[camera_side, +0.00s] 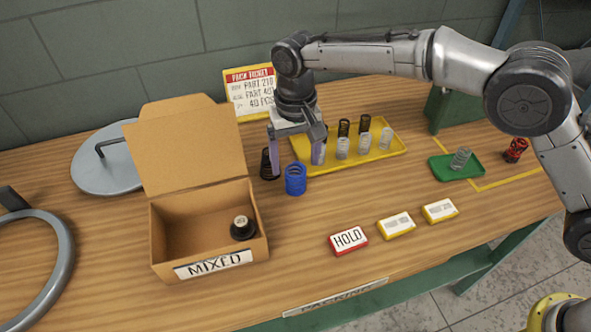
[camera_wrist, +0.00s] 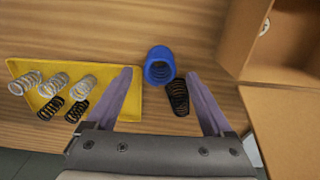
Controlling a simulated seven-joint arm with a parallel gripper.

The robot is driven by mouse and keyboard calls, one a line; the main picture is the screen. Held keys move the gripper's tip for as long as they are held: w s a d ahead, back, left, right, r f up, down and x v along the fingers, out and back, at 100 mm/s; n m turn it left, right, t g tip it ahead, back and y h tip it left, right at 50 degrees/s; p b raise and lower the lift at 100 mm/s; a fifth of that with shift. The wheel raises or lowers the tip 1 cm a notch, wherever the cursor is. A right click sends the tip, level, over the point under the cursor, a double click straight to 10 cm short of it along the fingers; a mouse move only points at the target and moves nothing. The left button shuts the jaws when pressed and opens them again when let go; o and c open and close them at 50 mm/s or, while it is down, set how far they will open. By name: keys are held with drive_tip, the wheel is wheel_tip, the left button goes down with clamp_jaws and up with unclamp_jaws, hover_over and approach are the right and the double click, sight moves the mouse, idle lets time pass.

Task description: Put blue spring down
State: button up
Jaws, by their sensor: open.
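The blue spring (camera_side: 295,179) stands upright on the wooden table, between the open cardboard box and the yellow tray. It also shows in the wrist view (camera_wrist: 159,65), just beyond and between my fingertips. My gripper (camera_side: 296,160) is open and empty, with its two purple fingers spread wide above the table behind the blue spring. The gripper also shows in the wrist view (camera_wrist: 161,88). A black spring (camera_side: 269,164) stands beside the left finger, close to the blue spring; it also shows in the wrist view (camera_wrist: 177,97), between the fingers.
The yellow tray (camera_side: 397,149) holds several silver and black springs. The cardboard box (camera_side: 167,272) marked MIXED has a dark part inside. A green tray (camera_side: 437,168) holds a silver spring, with a red spring (camera_side: 515,150) to its right. A HOLD block (camera_side: 348,240) lies in front.

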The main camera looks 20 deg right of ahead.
sight(296, 170)
wheel_tip(296, 170, up, 7)
drive_tip(key=shift+r, duration=0.2)
